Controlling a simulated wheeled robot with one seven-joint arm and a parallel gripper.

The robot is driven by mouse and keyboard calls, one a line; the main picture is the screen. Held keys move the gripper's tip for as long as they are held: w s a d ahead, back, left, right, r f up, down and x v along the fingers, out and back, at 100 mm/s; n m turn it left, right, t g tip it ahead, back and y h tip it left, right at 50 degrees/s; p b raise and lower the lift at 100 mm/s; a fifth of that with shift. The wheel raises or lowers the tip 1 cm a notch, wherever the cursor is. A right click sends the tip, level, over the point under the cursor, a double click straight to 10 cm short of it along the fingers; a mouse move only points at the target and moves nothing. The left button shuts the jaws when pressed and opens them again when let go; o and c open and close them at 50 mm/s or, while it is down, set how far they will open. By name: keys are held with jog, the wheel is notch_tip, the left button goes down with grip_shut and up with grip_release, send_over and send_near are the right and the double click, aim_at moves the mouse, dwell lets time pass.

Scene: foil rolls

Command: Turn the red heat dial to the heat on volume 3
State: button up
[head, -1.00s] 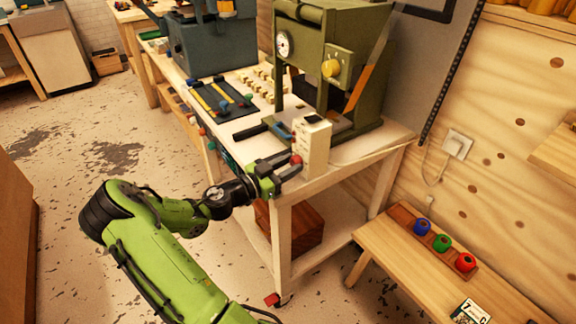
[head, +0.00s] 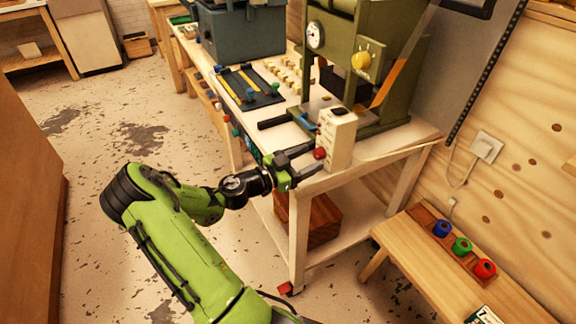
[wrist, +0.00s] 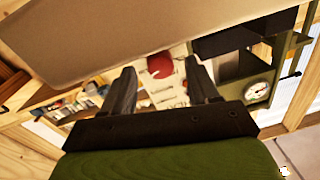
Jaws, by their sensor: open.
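The red heat dial (head: 319,153) is a small round knob on the front face of a cream control box (head: 340,138) at the front edge of the workbench. It also shows in the wrist view (wrist: 160,66), between and beyond my fingertips. My gripper (head: 308,162) is open, with its two fingers pointing at the dial. In the wrist view its fingers (wrist: 163,82) stand apart on either side of the dial. I cannot tell whether a finger touches it. The markings on the box are too small to read.
A dark tray (head: 248,88) with tools lies on the workbench (head: 370,160) to the left. A low wooden bench (head: 420,255) at right holds blue, green and red rolls. The floor at left is clear.

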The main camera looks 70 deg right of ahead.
jog(key=p+v, duration=0.2)
jog(key=v, duration=1.2)
jog(key=shift+w+a, duration=0.1)
